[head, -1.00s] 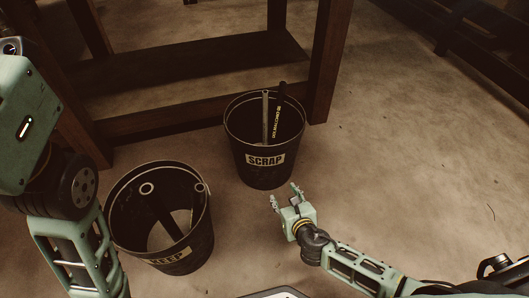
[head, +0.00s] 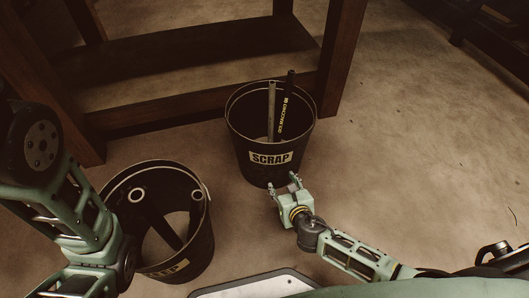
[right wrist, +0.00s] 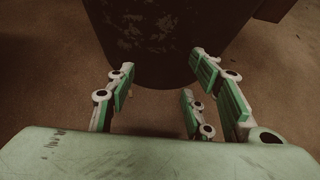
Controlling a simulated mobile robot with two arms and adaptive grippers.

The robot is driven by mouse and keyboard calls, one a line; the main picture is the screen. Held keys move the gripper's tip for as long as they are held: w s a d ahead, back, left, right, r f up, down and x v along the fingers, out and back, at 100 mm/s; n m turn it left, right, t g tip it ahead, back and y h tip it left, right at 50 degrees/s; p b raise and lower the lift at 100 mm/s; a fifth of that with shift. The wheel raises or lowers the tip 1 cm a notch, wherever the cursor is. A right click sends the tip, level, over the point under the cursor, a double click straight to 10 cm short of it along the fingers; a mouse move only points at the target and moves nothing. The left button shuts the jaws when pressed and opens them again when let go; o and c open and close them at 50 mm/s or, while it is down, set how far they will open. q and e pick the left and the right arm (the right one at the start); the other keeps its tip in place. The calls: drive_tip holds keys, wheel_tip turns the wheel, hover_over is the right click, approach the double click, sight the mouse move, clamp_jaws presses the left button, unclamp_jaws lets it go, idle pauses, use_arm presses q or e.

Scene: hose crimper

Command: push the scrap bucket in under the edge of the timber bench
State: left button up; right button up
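The black scrap bucket (head: 240,145) stands upright on the floor, its SCRAP label facing me. It holds a few hose or rod pieces. It stands at the front of the timber bench (head: 342,55), beside the right front leg and in front of the low rail. My right gripper (head: 283,182) is open and empty, low at the bucket's near side. In the right wrist view the bucket's scuffed wall (right wrist: 160,40) is just beyond the spread fingers (right wrist: 158,85); I cannot tell whether they touch. My left arm shows at the left, but its gripper is out of view.
A black KEEP bucket (head: 195,252) with hose pieces stands at the front left, close to my left arm. The concrete floor (head: 430,150) to the right is clear. Dark framework (head: 495,35) stands at the far right.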

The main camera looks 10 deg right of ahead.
sight(280, 178)
drive_tip(key=shift+w, duration=1.75)
drive_tip(key=shift+w+a, duration=0.1)
drive_tip(key=shift+w, duration=2.5)
